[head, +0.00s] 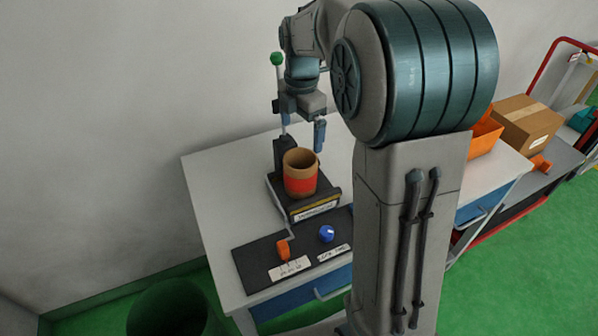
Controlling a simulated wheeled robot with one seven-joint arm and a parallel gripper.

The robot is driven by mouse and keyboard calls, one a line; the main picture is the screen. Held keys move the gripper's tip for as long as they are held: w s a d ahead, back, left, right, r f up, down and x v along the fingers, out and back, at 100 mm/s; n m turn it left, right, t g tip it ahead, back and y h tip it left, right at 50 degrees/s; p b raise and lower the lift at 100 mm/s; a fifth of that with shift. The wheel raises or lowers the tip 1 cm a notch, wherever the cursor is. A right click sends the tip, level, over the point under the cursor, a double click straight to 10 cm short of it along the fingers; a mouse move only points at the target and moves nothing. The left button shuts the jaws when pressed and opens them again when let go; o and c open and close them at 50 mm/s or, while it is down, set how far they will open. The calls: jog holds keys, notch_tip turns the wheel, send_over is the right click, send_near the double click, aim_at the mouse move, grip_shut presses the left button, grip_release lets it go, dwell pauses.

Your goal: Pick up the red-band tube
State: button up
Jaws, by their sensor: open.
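The red-band tube (300,183) is a short tan cylinder with an open top and a wide red band. It stands upright on a dark stand (318,208) with a yellow-edged front and a white label. My gripper (301,128) is open, pointing down, and appears just above and behind the tube in the picture. One finger shows to the right of the tube's rim; the other side is partly hidden by the stand's post. Nothing is between the fingers that I can see.
A thin post with a green ball (277,59) rises at the stand's back left, close to my gripper. The grey table (218,197) is clear at left. My arm hides the table's middle right.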

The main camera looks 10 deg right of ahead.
jog(key=p, duration=0.1)
send_near(300, 164)
jog(key=shift+n, duration=0.3)
jog(key=s+f, duration=0.1)
jog(key=f, duration=0.1)
jog(key=s+f, duration=0.1)
jog(key=f, duration=0.2)
jog(key=s+f, duration=0.1)
jog(key=f, duration=0.2)
jog(key=shift+s+a, duration=0.4)
jog(key=c, duration=1.1)
